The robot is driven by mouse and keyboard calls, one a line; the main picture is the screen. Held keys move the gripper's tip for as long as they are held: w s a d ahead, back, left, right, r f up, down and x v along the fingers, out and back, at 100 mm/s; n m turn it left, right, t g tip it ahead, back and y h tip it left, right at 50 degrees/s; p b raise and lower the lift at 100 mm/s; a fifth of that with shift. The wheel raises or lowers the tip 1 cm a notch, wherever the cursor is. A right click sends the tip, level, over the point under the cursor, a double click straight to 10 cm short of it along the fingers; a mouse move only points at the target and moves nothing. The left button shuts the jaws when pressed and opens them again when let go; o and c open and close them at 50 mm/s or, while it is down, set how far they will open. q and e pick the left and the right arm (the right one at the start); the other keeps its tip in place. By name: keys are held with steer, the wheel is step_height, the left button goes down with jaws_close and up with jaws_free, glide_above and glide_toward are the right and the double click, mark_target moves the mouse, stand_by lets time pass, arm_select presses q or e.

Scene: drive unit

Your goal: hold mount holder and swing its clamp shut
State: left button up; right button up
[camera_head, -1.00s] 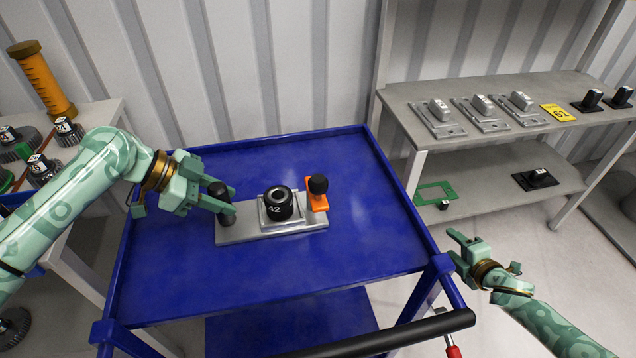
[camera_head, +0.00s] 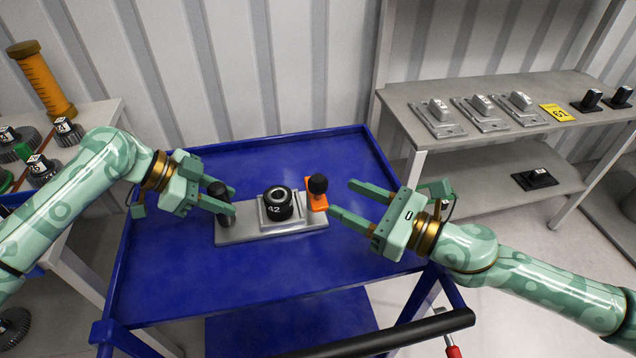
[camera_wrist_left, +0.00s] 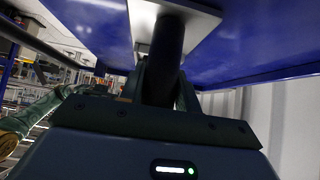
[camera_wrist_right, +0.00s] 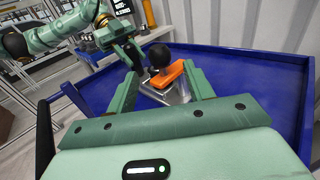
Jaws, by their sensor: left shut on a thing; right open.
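The mount holder (camera_head: 245,235) is a grey plate on the blue cart, with a black upright post (camera_head: 219,190) at its left end. A black round part marked 42 (camera_head: 277,204) sits in its middle. My left gripper (camera_head: 228,200) is shut on the black post, which fills the left wrist view (camera_wrist_left: 168,50).
The blue cart top (camera_head: 200,290) is clear around the holder. A black cart handle (camera_head: 385,335) runs along the near side. A grey shelf (camera_head: 400,92) with several grey mounts and a yellow tag stands right. A table with gears and an orange cylinder (camera_head: 40,80) stands left.

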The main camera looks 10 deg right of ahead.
mark_target(326, 189)
steer(key=x, duration=0.7)
steer(key=shift+w+a, duration=0.1)
steer(key=shift+w, duration=0.05)
